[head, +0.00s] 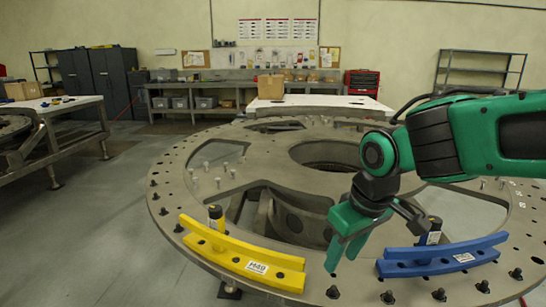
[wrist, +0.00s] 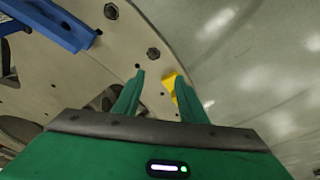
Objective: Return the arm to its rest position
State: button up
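My gripper (head: 345,256) hangs from my green arm over the near rim of the turret plate (head: 165,205). In the wrist view its two green fingers (wrist: 160,80) stand apart with nothing held between them. A yellow bracket (head: 243,262) labelled M49 lies on the rim to the left of my gripper. Only a small yellow piece (wrist: 170,80) shows beside the right finger in the wrist view. A blue bracket (head: 440,259) with a white label lies on the rim to the right; part of it is also at the wrist view's upper left (wrist: 50,22).
Several dark bolts (head: 333,292) stand along the plate's rim, close to my gripper. The plate has large openings and a central hole (head: 325,153). A table (head: 75,103) stands at left; a workbench (head: 225,87) is at the back. The floor (head: 95,220) at left is clear.

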jog(key=s+d+f+m+g+h, duration=0.1)
jog(key=s+d+m, duration=0.2)
jog(key=d, duration=0.5)
jog(key=s+d+f+m+h, duration=0.1)
jog(key=s+d+m, duration=0.15)
jog(key=d, duration=0.65)
jog(key=s+d+f+m+g, duration=0.1)
jog(key=s+d+f+m, duration=0.2)
jog(key=s+d+m, duration=0.4)
jog(key=s+d, duration=0.2)
jog(key=s, duration=0.3)
jog(key=shift+d+g+y, duration=0.3)
jog(key=shift+g+y, duration=0.1)
jog(key=shift+w+f, duration=0.25)
jog(key=shift+w, duration=0.45)
jog(key=shift+c, duration=0.9)
jog(key=shift+d, duration=0.1)
